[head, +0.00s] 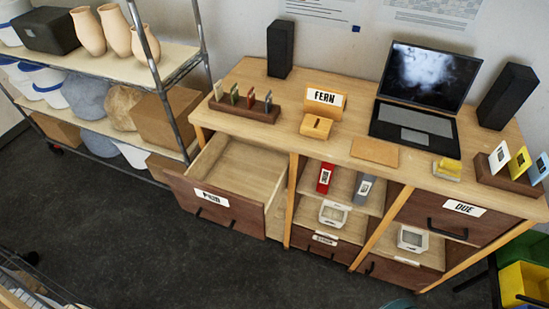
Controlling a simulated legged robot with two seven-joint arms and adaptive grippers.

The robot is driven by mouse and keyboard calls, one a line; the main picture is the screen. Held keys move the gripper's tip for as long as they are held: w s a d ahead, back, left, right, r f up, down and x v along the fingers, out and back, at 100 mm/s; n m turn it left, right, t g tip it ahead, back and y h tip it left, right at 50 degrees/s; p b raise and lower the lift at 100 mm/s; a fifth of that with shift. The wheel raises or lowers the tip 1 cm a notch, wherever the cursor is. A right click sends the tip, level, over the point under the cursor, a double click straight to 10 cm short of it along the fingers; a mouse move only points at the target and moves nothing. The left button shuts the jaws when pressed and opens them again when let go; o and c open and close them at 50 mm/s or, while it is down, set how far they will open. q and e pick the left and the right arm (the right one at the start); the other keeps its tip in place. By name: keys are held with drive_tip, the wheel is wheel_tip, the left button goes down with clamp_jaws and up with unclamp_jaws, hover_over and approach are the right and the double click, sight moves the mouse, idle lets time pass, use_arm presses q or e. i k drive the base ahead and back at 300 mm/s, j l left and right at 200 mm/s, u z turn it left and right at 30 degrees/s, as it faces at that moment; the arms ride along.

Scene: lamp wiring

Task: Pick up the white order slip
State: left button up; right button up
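A white slip (499,157) with a dark mark stands upright in a dark wooden rack (512,182) at the right end of the desk. A second rack (244,110) on the left of the desk holds several small cards, the leftmost pale (218,90). Neither of my grippers is in view.
The wooden desk (345,147) bears a laptop (415,92), two black speakers, a FERN sign (325,97) and small blocks. The left drawer (225,208) is pulled open and looks empty. A DUE drawer (455,215) is shut.

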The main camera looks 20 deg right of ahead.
sight(500, 156)
drive_tip(key=z, duration=2.4)
drive_tip(key=j+z, duration=0.15)
drive_tip(key=z, duration=0.3)
drive_tip(key=j+z, duration=0.2)
drive_tip(key=z, duration=0.2)
drive_tip(key=j+z, duration=0.2)
drive_tip(key=z, duration=0.25)
drive_tip(key=i, duration=0.05)
